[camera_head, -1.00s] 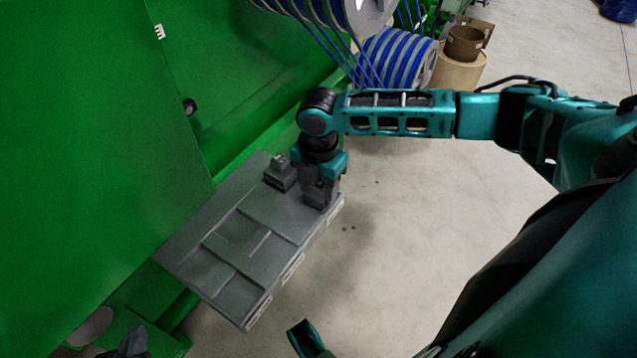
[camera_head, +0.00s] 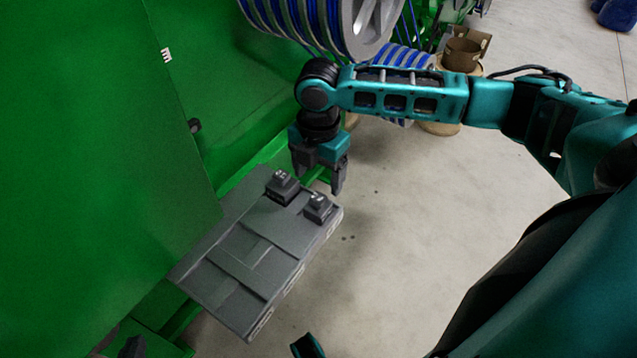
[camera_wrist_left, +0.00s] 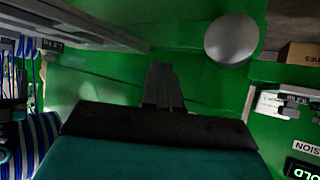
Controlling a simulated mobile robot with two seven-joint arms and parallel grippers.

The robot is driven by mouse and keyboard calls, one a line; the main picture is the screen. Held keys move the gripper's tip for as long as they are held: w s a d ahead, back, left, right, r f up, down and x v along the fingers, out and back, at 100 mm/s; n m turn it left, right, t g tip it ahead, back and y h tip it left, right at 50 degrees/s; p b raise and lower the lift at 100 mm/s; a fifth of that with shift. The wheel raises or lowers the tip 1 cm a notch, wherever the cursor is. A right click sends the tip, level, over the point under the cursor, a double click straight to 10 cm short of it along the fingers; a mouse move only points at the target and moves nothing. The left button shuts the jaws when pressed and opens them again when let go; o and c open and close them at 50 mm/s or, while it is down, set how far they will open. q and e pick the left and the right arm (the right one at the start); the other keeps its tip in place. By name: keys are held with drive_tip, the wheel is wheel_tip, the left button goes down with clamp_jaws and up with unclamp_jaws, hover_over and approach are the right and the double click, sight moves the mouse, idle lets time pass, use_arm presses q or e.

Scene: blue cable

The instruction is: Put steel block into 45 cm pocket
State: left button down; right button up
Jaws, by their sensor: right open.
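Two dark grey steel blocks with lighter, labelled tops stand upright on the far end of a grey pocketed tray (camera_head: 215,290) in the head view. One block (camera_head: 283,185) is at the back left, the other (camera_head: 318,207) at the right near the tray's edge. My right gripper (camera_head: 322,188) is open and empty, pointing down just above and behind the right block. Pocket labels are too small to read.
A green machine wall (camera_head: 100,150) rises along the tray's left side. A reel of blue cable (camera_head: 320,25) hangs behind my right arm. A cardboard box (camera_head: 465,48) stands at the back. Open concrete floor lies right of the tray.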

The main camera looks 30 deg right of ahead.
sight(319, 197)
drive_tip(key=s+a+f+m+t+y, duration=0.1)
drive_tip(key=a+m+t+y, duration=0.1)
drive_tip(key=a, duration=0.4)
drive_tip(key=s+a+f+m+t+y, duration=0.1)
drive_tip(key=a+m+y, duration=0.1)
drive_tip(key=a, duration=0.3)
drive_tip(key=s+a+f+m+t+y+p, duration=0.1)
drive_tip(key=a+f+m+t+y, duration=0.1)
drive_tip(key=a+m, duration=0.2)
drive_tip(key=shift+a+m+t, duration=0.3)
drive_tip(key=shift+a, duration=1)
drive_tip(key=m+t, duration=0.1)
drive_tip(key=s+m, duration=0.1)
drive_tip(key=m, duration=0.1)
drive_tip(key=f+m+t, duration=0.1)
drive_tip(key=shift+s+d+m+t, duration=0.15)
drive_tip(key=shift+s+m+t, duration=0.15)
drive_tip(key=shift+s+m, duration=0.1)
drive_tip(key=s+d+m+h, duration=0.1)
drive_tip(key=m, duration=0.1)
drive_tip(key=s+d+f+m+t, duration=0.1)
drive_tip(key=s+d+m, duration=0.1)
drive_tip(key=s+d+m+t+h, duration=0.1)
drive_tip(key=d, duration=0.1)
drive_tip(key=shift+s+d+f+m+h, duration=0.2)
drive_tip(key=shift+m+h, duration=0.1)
drive_tip(key=shift+m, duration=0.1)
drive_tip(key=shift+s+d+t, duration=0.25)
drive_tip(key=shift+t, duration=0.05)
